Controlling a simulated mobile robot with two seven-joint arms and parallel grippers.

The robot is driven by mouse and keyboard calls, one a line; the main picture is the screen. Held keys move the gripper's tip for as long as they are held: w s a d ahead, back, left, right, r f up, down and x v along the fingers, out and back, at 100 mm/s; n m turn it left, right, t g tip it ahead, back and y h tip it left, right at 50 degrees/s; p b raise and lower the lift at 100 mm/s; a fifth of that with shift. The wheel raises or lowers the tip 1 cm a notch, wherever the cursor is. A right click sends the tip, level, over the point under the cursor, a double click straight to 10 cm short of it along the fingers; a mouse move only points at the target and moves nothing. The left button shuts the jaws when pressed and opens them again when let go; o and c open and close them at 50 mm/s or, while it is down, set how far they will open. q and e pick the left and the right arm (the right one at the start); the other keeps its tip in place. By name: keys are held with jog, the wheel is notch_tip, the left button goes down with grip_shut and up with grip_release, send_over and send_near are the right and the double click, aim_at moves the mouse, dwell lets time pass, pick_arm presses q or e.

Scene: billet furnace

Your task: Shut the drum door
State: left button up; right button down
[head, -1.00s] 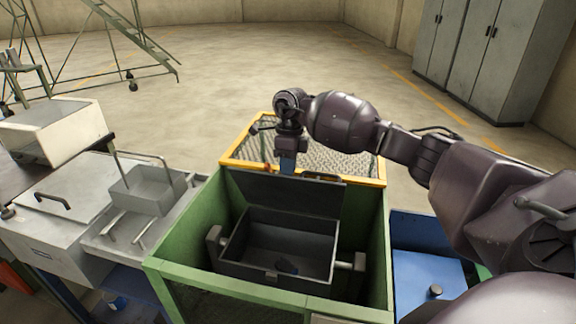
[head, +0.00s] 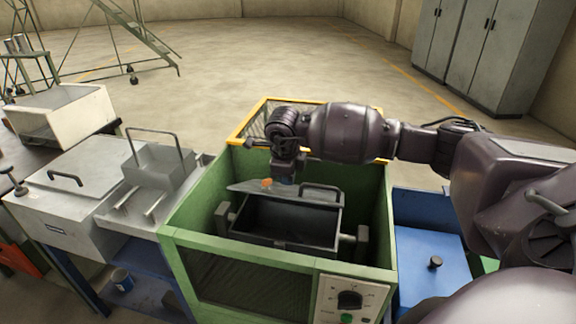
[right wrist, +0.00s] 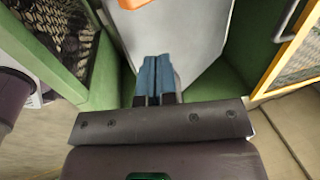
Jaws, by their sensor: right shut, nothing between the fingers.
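The drum (head: 285,243) is a dark open-topped box held on side pivots inside a green machine housing (head: 240,255). Its door (head: 243,187) is a grey plate with a bar handle and an orange part, tilted forward over the back of the drum. It is partly open, and the dark inside shows below it. My right gripper (head: 284,178) is shut and empty at the door's back side. In the right wrist view its blue fingertips (right wrist: 157,72) lie over the grey door face (right wrist: 185,45) and seem to touch it. My left gripper is not in view.
A yellow-framed mesh guard (head: 262,107) stands open behind the housing. A control panel (head: 350,297) is on the front. Green housing walls surround the drum closely.

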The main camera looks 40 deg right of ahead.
jog(key=s+a+f+b, duration=0.2)
jog(key=s+a+f, duration=0.2)
jog(key=f, duration=0.5)
jog(key=b, duration=0.2)
send_over(282, 244)
jog(key=f, duration=0.4)
jog(key=shift+s+a+f, duration=0.1)
jog(key=shift+a+f, duration=0.1)
jog(key=shift+f, duration=0.7)
jog(key=shift+s+a+f, duration=0.1)
jog(key=shift+s+f, duration=0.05)
jog(key=shift+f, duration=0.15)
